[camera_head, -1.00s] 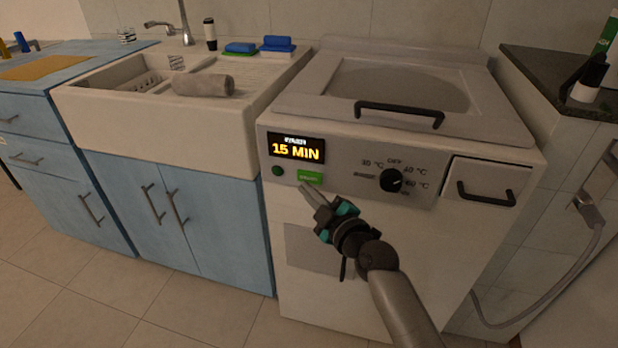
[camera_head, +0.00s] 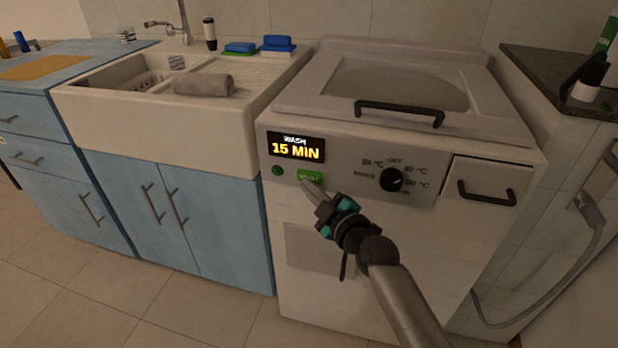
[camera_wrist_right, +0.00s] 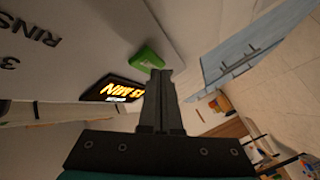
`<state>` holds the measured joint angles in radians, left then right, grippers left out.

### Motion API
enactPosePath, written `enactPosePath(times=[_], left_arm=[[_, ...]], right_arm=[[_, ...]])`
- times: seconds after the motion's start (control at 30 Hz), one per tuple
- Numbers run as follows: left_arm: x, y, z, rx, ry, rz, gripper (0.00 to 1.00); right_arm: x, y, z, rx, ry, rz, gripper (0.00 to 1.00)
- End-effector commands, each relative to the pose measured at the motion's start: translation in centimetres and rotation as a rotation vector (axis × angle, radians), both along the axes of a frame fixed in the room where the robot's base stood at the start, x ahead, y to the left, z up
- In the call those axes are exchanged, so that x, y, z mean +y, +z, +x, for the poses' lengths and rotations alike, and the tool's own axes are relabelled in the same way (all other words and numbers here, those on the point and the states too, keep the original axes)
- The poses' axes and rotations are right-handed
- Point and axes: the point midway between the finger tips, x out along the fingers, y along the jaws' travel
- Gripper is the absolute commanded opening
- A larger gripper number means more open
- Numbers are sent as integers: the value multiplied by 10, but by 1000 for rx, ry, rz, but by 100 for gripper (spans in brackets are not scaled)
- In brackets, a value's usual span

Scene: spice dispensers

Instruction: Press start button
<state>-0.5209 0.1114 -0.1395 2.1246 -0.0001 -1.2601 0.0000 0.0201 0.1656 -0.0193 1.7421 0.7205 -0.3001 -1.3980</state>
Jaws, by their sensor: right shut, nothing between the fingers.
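The green start button (camera_head: 310,176) is on the front panel of the white washing machine (camera_head: 400,260), under the display (camera_head: 297,148) that reads "WASH 15 MIN". In the right wrist view the green button (camera_wrist_right: 147,57) lies just beyond the fingertips, with the display (camera_wrist_right: 112,91) beside it. My right gripper (camera_head: 305,185) is shut and empty. Its tips are at the lower edge of the button, and I cannot tell whether they touch it. The shut fingers also show in the right wrist view (camera_wrist_right: 160,75). My left gripper is not in view.
A round dark green button (camera_head: 278,170) sits left of the start button. A black dial (camera_head: 391,180) and a drawer with a black handle (camera_head: 487,194) are to the right. A sink (camera_head: 110,115) over blue cabinets stands at left.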

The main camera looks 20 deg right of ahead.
Motion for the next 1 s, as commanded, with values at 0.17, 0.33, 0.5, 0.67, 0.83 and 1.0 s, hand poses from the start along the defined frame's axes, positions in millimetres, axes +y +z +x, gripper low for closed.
enactPosePath(times=[0.17, 0.33, 0.5, 0.67, 0.83, 1.0], left_arm=[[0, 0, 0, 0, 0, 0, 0], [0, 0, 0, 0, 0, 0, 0], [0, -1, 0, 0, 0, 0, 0], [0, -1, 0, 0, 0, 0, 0], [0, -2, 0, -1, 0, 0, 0], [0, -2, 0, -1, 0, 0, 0]], right_arm=[[0, 0, 0, 0, 0, 0, 0], [0, 0, 0, 0, 0, 0, 0], [-1, 0, 2, 0, 0, 0, 0], [-2, 0, 4, 0, 0, 1, 0], [-4, 0, 5, 0, 0, 0, 0], [-5, 0, 7, 0, 0, 0, 0]])
